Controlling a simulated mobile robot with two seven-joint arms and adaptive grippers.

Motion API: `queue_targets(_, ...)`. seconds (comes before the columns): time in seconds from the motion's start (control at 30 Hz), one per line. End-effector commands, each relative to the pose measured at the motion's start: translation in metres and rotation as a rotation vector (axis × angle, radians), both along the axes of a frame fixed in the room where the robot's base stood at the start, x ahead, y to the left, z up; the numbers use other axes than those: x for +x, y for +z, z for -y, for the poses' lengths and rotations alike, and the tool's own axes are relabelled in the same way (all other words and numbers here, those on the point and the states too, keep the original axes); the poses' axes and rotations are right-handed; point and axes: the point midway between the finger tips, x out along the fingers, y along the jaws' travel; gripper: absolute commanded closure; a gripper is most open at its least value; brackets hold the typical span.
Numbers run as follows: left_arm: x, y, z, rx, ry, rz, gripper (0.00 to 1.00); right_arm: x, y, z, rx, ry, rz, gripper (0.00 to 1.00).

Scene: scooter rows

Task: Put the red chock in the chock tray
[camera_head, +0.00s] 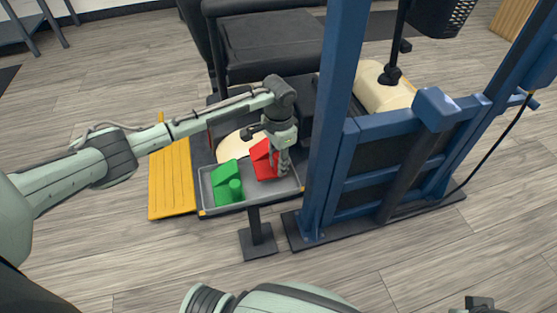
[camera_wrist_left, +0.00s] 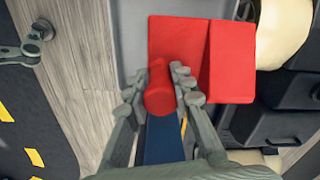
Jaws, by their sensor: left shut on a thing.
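The red chock (camera_head: 262,160) is a wedge with a round knob, at the right part of the grey chock tray (camera_head: 268,195). My left gripper (camera_head: 282,168) is over the tray, shut on the chock's knob. In the left wrist view the fingers (camera_wrist_left: 160,88) close on both sides of the red knob, and the chock's body (camera_wrist_left: 190,45) extends beyond them. I cannot tell whether the chock's underside touches the tray floor. A green chock (camera_head: 227,185) sits in the left part of the tray.
The tray stands on a post with a dark foot (camera_head: 257,241). A blue frame (camera_head: 325,130) rises close to its right. A yellow ramp plate (camera_head: 171,183) lies to its left, and a scooter with a black seat (camera_head: 270,45) stands behind. The floor in front is clear.

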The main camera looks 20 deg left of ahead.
Motion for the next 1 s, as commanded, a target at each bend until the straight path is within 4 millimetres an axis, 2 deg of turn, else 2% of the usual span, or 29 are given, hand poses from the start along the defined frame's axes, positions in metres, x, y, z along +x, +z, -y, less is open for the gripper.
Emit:
queue_targets(0.2,0.001,-0.003,0.000,-0.001,0.000,0.003,1.00,0.005,-0.005,-0.001,0.003,0.003,0.004,0.60)
queue_targets(0.23,0.000,-0.004,0.000,-0.001,0.000,0.001,0.76,0.006,-0.004,-0.001,0.003,0.003,0.006,0.60)
queue_targets(0.4,0.000,-0.004,0.000,-0.001,0.000,0.001,0.57,0.011,-0.001,-0.002,0.004,0.004,0.018,0.60)
queue_targets(0.77,0.001,0.001,-0.001,0.000,0.000,0.003,0.57,0.008,-0.003,-0.002,0.003,0.004,0.011,0.60)
queue_targets(0.83,0.002,0.008,-0.001,0.001,-0.001,0.005,0.57,0.005,-0.002,-0.001,0.001,0.001,0.006,0.60)
queue_targets(0.87,0.002,0.015,-0.001,0.000,-0.001,0.005,0.57,0.002,0.006,-0.002,0.001,0.001,0.010,0.60)
queue_targets(0.93,0.002,0.029,0.000,-0.001,0.000,0.004,0.57,0.003,0.010,-0.002,0.003,0.003,0.017,0.60)
queue_targets(1.0,0.001,0.045,0.000,-0.001,0.000,0.004,0.57,0.005,-0.005,-0.002,0.007,0.000,0.002,0.60)
